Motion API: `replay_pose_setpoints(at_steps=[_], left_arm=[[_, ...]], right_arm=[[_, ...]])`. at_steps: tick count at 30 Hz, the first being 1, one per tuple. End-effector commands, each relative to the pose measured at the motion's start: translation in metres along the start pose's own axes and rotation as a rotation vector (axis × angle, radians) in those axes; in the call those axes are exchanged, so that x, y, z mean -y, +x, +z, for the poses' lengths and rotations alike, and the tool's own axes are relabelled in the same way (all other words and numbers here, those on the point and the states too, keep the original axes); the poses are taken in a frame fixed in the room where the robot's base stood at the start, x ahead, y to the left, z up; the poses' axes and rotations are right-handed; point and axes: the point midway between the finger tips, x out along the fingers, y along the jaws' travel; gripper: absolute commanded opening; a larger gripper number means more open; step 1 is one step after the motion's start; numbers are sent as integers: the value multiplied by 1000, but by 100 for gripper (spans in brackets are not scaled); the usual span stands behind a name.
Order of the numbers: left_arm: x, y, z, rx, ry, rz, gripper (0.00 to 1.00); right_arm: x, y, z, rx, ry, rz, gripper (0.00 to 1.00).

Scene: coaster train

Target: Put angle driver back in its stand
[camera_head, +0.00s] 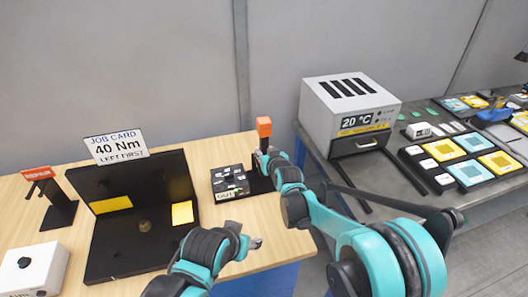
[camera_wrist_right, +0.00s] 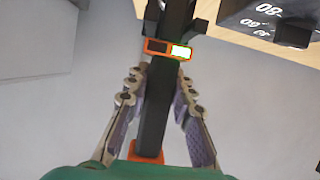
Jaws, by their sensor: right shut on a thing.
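The angle driver, a dark tool with an orange end (camera_head: 264,126), stands roughly upright in the head view at the table's right back edge. My right gripper (camera_head: 266,158) is shut on it. In the right wrist view the driver's black body (camera_wrist_right: 155,110) lies between my gripper's fingers (camera_wrist_right: 152,100), with an orange band and lit green display (camera_wrist_right: 180,51) beyond them. A black stand (camera_head: 259,182) is just below and beside the right gripper; whether the driver is seated in it is hidden. My left gripper (camera_head: 247,238) is empty, fingers apart, near the front of the table.
A black dial box marked OUT (camera_head: 230,181) sits left of the stand. A black job-card board (camera_head: 130,240), a red-signed stand (camera_head: 58,210) and a white box (camera_head: 35,268) fill the left. A grey oven (camera_head: 350,100) stands on the right bench.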

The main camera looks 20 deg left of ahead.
Motion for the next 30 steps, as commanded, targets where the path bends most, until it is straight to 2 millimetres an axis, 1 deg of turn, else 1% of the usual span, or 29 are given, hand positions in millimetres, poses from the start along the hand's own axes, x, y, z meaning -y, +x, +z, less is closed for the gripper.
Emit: replay_pose_setpoints(at_steps=[7,30], left_arm=[[0,0,0,0,0,0,52],[0,6,5,0,0,0,52]], right_arm=[[0,0,-1,-3,0,0,0],[0,4,8,-3,0,0,0]])
